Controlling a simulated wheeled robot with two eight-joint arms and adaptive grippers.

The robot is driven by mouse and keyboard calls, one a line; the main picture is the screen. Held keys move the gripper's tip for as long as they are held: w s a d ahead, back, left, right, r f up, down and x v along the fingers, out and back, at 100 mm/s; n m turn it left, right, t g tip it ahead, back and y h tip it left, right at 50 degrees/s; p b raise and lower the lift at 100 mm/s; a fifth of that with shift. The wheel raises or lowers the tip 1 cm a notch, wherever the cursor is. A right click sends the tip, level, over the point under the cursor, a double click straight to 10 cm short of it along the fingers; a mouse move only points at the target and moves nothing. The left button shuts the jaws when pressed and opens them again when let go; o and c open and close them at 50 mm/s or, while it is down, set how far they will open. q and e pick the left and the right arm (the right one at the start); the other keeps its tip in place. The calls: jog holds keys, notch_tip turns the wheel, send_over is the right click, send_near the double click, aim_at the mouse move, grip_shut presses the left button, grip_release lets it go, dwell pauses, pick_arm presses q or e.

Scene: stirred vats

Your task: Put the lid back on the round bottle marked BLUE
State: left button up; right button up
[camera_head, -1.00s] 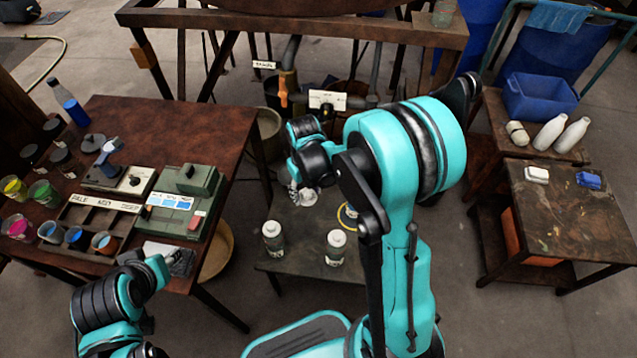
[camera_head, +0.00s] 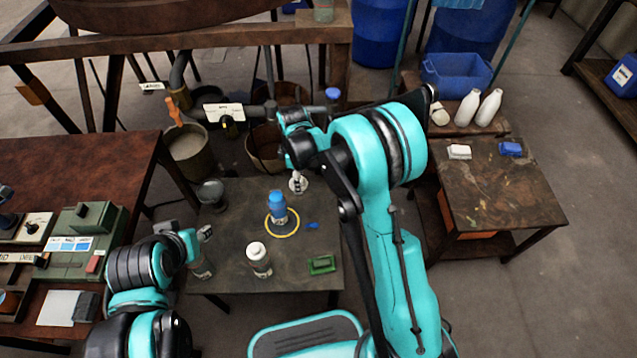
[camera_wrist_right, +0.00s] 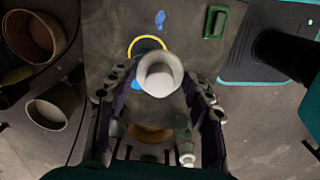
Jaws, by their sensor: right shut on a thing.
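A blue round bottle (camera_head: 278,209) stands upright inside a yellow ring on the low dark table; its label is too small to read. My right gripper (camera_head: 298,182) is above and behind it to the right, shut on a small white lid (camera_head: 298,184).
A white-capped bottle (camera_head: 258,260) stands in front of the blue one. Another bottle (camera_head: 200,266) is near my left gripper. A dark jar (camera_head: 210,194) stands at the back left. A green item (camera_head: 321,264) and blue mark (camera_head: 313,225) are on the right.

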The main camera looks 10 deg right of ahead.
aim_at(276, 194)
jog(key=w+a+f+n, duration=0.45)
jog(key=a+n, duration=0.35)
jog(key=n, duration=0.3)
jog(key=shift+w+f+b, duration=0.2)
jog(key=shift+f+b, duration=0.75)
jog(key=shift+f, duration=0.5)
jog(key=shift+w+f+b, duration=0.15)
jog(key=shift+f+b, duration=0.75)
jog(key=shift+f, duration=0.55)
jog(key=shift+d+f+b, duration=0.1)
jog(key=shift+f+b, duration=0.05)
jog(key=shift+b, duration=0.25)
jog(key=o, duration=1.4)
